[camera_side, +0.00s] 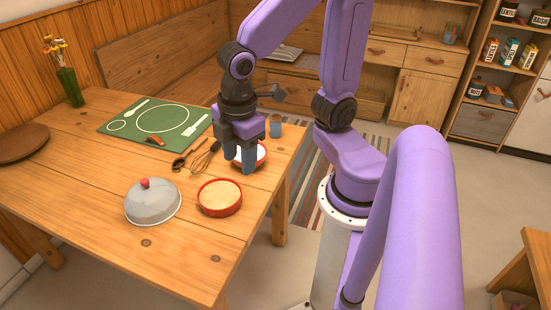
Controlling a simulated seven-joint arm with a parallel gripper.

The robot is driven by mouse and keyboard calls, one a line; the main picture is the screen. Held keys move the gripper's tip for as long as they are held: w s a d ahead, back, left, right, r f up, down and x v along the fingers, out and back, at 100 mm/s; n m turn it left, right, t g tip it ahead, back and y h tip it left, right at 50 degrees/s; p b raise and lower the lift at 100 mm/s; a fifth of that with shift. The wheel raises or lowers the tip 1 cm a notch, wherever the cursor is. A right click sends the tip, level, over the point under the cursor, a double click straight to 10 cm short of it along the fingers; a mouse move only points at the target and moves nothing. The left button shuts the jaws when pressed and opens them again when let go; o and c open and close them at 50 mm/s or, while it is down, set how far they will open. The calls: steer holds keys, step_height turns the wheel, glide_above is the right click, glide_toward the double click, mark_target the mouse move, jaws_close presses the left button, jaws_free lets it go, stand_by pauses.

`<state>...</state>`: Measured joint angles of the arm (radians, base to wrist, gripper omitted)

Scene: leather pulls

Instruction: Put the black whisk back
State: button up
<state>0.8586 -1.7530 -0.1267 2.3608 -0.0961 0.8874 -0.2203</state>
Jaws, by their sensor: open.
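The black whisk (203,160) lies on the wooden table (110,247), with its wire end toward the front and its dark handle toward my gripper. My gripper (239,163) points down just to the right of the whisk, with its fingers apart and nothing seen between them. It is in front of a red bowl with a pale inside (262,154) and partly hides it. Whether the fingers touch that bowl cannot be told. The far end of the whisk handle is close to the gripper and hard to make out.
A dark spoon (181,162) lies left of the whisk. A red dish (219,198) and grey dome lid (152,202) stand in front. Behind are a green mat (119,137), a red-handled item (154,140) and a blue cup (275,127). Drawers with leather pulls (376,51) line the back.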

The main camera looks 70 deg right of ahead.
steer(key=s, duration=0.7)
steer(key=shift+s+d+m+g+y, duration=0.25)
steer(key=shift+d+m+g+y, duration=0.05)
steer(key=shift+d+m, duration=0.15)
